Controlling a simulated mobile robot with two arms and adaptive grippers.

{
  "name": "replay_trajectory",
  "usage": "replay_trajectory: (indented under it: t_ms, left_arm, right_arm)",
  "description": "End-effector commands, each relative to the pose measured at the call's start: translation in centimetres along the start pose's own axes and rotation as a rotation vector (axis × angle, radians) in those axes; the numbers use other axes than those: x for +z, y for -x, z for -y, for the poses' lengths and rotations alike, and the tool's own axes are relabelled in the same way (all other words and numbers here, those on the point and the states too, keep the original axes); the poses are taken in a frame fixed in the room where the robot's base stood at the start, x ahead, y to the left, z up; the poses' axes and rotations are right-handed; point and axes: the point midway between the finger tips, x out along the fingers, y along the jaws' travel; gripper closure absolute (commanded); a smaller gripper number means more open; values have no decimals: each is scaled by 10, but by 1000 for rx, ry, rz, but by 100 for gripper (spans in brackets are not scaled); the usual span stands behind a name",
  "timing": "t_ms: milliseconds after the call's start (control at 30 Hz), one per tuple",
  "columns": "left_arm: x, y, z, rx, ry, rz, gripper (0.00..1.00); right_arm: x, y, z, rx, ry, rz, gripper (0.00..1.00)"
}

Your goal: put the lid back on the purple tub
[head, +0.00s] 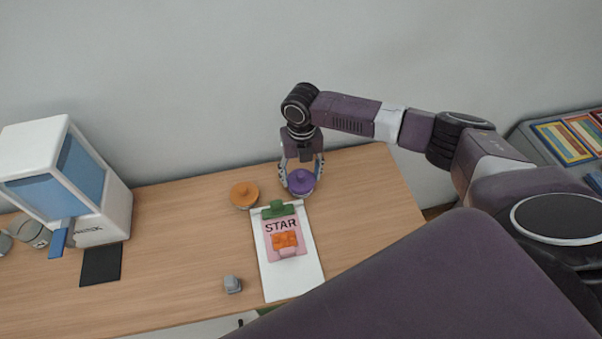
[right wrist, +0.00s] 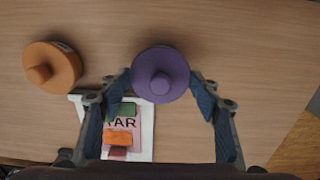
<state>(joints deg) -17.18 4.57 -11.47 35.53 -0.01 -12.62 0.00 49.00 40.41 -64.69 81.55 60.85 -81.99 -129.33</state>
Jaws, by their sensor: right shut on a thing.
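The purple lid (head: 300,181), round with a raised knob, is at the back of the wooden desk, in line with the orange tub. My right gripper (head: 301,176) points down over it, with one finger on each side, shut on its rim. In the right wrist view the purple lid (right wrist: 160,76) lies between the two fingertips (right wrist: 160,84), knob facing the camera. The purple tub's body is hidden from above, so I cannot tell whether the lid is seated on it. My left gripper is not in view.
An orange tub with an orange knobbed lid (head: 244,194) stands close on the left. A clipboard (head: 290,270) with a green clip and STAR sheet lies in front. A small grey object (head: 232,284) and a white-and-blue computer (head: 66,180) are further left. The desk's right end is clear.

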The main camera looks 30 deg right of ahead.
Motion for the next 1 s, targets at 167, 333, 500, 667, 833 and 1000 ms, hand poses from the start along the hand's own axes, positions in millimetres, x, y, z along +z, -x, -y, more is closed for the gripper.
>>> replay_trajectory:
  t_ms: [167,333,500,667,833,1000]
  left_arm:
    - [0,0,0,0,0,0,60]
    - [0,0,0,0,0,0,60]
    - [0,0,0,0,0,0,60]
    - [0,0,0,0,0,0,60]
    - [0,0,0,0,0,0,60]
    - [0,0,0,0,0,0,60]
  right_arm:
    - [0,0,0,0,0,0,55]
    - [0,0,0,0,0,0,31]
    - [0,0,0,0,0,0,22]
    - [0,0,0,0,0,0,19]
    - [0,0,0,0,0,0,5]
    - [0,0,0,0,0,0,5]
